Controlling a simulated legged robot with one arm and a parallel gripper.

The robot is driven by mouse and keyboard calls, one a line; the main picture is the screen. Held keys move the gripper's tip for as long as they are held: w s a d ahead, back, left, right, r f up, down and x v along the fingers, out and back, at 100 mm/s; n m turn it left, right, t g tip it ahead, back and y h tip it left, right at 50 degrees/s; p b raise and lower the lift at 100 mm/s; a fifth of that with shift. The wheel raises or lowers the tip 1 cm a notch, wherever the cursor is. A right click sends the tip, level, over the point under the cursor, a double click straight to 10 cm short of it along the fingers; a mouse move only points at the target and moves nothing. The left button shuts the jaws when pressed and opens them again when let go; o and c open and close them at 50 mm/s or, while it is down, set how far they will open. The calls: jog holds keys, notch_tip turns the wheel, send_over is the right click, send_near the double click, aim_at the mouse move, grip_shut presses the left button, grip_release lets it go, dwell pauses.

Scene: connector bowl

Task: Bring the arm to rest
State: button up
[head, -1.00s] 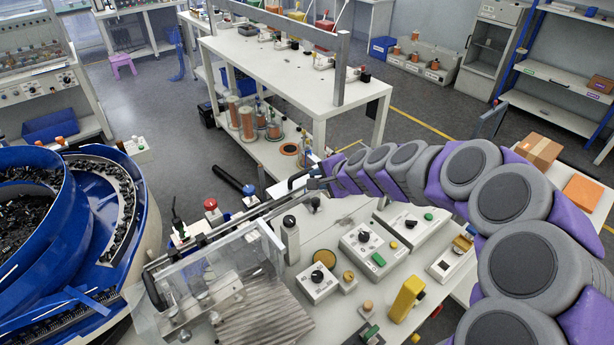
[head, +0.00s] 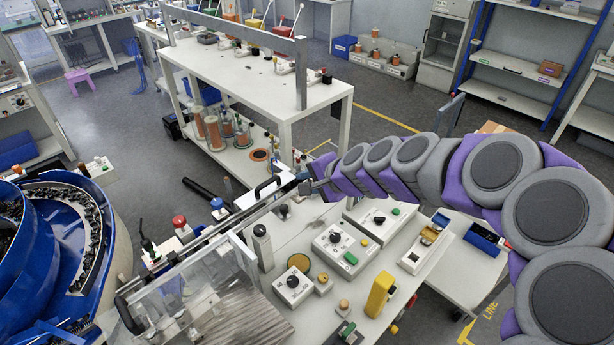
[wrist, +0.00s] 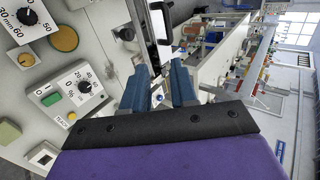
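My arm reaches in from the right side of the head view, over the control bench, with its purple and grey links bent in an arc. My gripper (head: 306,186) is at the far end, near the black handle (head: 268,186) at the bench's back edge. In the wrist view the two blue fingers of my gripper (wrist: 160,82) stand apart, with a gap between them. No object shows clamped in the gap. A black-and-white upright part (wrist: 160,22) lies just beyond the fingertips; I cannot tell whether they touch it.
Control boxes with knobs (head: 333,241) and a yellow block (head: 380,296) stand on the bench below my arm. A clear cover (head: 200,285) and blue bowl feeder (head: 75,225) are at left. A white table (head: 255,75) stands behind. Grey floor (head: 400,105) is open at back right.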

jog(key=s+d+n+g+h, duration=0.1)
jog(key=s+n+g, duration=0.3)
jog(key=s, duration=0.9)
jog(key=s+d+n+g+h, duration=0.1)
jog(key=s+d+h, duration=0.1)
jog(key=s+d, duration=0.3)
jog(key=s+d+f+n+g+h, duration=0.1)
jog(key=s+d, duration=0.4)
jog(key=s, duration=0.7)
jog(key=s+d+f+n+g+h, duration=0.1)
jog(key=s+d+n+g+h, duration=0.1)
jog(key=s+d, duration=0.3)
jog(key=s+h, duration=0.1)
jog(key=s, duration=0.2)
jog(key=shift+s+d+n, duration=0.3)
jog(key=shift+s+d, duration=0.1)
jog(key=shift+o, duration=0.4)
jog(key=shift+f, duration=0.1)
